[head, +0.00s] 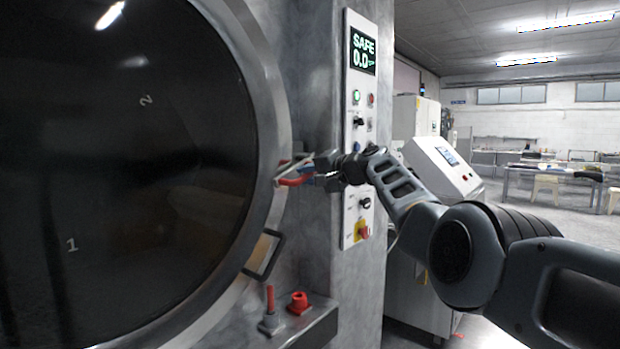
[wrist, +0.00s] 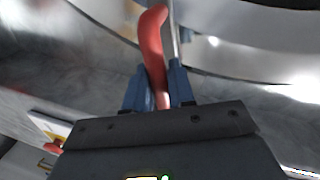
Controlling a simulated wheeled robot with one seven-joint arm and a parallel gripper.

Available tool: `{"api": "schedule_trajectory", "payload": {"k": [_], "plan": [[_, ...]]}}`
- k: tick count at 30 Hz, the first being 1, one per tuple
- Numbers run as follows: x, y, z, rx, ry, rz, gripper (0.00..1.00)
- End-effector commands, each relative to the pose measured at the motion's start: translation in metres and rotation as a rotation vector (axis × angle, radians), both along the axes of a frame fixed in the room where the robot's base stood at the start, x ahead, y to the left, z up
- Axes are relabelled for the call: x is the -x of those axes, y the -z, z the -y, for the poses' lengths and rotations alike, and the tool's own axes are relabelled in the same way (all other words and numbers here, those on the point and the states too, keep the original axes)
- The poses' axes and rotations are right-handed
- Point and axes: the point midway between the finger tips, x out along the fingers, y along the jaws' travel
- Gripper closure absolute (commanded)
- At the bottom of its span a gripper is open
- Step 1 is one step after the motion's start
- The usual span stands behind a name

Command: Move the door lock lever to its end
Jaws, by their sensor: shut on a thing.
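The red door lock lever (head: 291,181) sits at the right rim of the large round door (head: 130,150). My gripper (head: 309,174) reaches it from the right. In the wrist view the lever (wrist: 153,45) runs up from between the blue fingers of my gripper (wrist: 158,90), and its curved end points away from me. The fingers are shut on the lever. A thin metal rod shows right beside the lever. The lever's pivot is hidden.
A control panel (head: 361,130) with a SAFE display (head: 363,52) stands close behind my gripper. A dark door handle (head: 263,254) is below the lever. A ledge (head: 310,322) with a red-handled part (head: 269,300) and a red knob (head: 298,302) juts out lower down.

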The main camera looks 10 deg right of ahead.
Motion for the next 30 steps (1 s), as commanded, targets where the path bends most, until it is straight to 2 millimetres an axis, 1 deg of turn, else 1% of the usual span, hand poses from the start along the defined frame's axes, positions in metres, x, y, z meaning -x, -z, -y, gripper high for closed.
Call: {"api": "schedule_trajectory", "payload": {"k": [1, 8, 15, 28, 29, 30], "plan": [[0.0, -0.008, 0.0, -0.026, -0.001, -0.018, 1.0], [-0.001, -0.015, 0.001, -0.11, 0.0, -0.079, 1.0], [-0.001, -0.018, 0.001, -0.147, 0.0, -0.106, 1.0], [-0.001, -0.019, 0.001, -0.155, 0.001, -0.107, 1.0], [-0.001, -0.019, 0.002, -0.155, 0.001, -0.107, 0.73], [-0.001, -0.019, 0.002, -0.154, 0.002, -0.108, 0.7]]}}
